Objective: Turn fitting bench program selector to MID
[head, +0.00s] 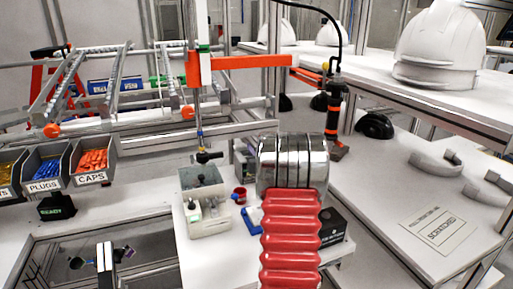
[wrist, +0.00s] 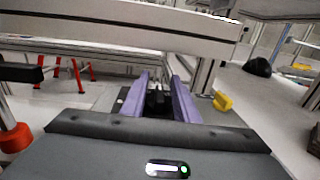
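A pale box with small dark knobs (head: 207,218) stands on the white bench, left of my arm in the head view. It may carry the program selector, but its markings are too small to read and I cannot tell its setting. My red ribbed arm and its chrome section cover the middle of the head view and hide my gripper there. In the wrist view my gripper (wrist: 160,80) shows two purple fingers standing apart. Small dark shapes show in the gap between them. I cannot tell whether these are touched; nothing is clearly held.
A small red cup (head: 239,194) stands beside the pale box, and a black box (head: 333,228) sits right of my arm. Bins marked PLUGS (head: 45,170) and CAPS (head: 92,160) are at left. An orange bar (head: 240,62) crosses above. A white helmet (head: 440,45) rests on the right shelf.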

